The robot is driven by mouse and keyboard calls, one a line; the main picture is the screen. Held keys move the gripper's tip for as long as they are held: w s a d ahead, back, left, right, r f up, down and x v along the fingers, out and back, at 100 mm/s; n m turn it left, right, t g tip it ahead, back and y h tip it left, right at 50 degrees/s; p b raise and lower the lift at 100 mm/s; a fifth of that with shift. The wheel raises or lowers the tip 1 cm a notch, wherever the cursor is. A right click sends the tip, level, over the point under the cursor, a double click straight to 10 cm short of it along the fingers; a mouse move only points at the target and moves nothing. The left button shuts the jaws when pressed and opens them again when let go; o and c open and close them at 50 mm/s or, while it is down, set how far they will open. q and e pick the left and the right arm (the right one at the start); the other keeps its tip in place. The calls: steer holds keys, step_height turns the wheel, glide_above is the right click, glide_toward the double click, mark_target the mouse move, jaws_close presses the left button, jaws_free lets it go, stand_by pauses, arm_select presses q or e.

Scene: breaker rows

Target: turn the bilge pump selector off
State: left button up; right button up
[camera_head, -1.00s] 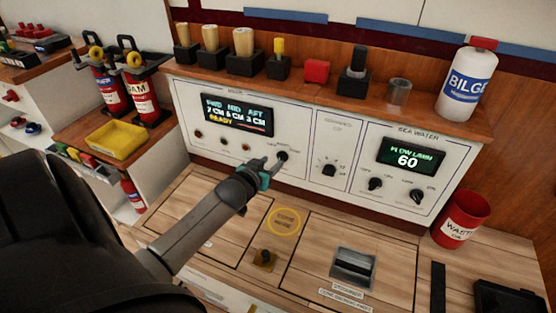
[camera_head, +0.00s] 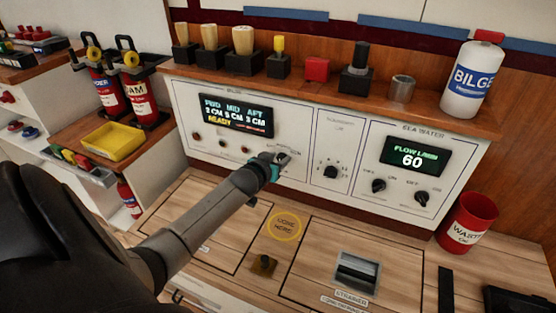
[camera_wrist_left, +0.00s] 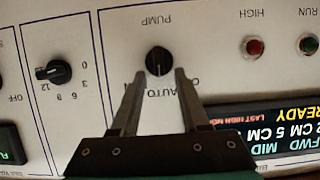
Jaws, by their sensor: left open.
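The bilge pump selector (camera_wrist_left: 158,61) is a round black knob on the white bilge panel, under upside-down lettering that reads PUMP. In the wrist view a pale mark on it points down the picture, toward the partly hidden AUTO lettering. My left gripper (camera_wrist_left: 157,80) is open, its two fingers either side of the knob's lower part; I cannot tell if they touch it. In the head view the left gripper (camera_head: 281,157) is at the panel, right of the bilge display (camera_head: 236,115), and mostly hides the selector. The right gripper is not in view.
A dial (camera_head: 331,172) sits right of the selector, then two sea water knobs, one at the left (camera_head: 379,186). A wooden shelf above holds several handles and a bilge bottle (camera_head: 472,78). A red waste bin (camera_head: 467,222) stands at the right.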

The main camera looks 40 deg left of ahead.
arm_select(q)
jaws_close()
stand_by(0.3)
stand_by(0.3)
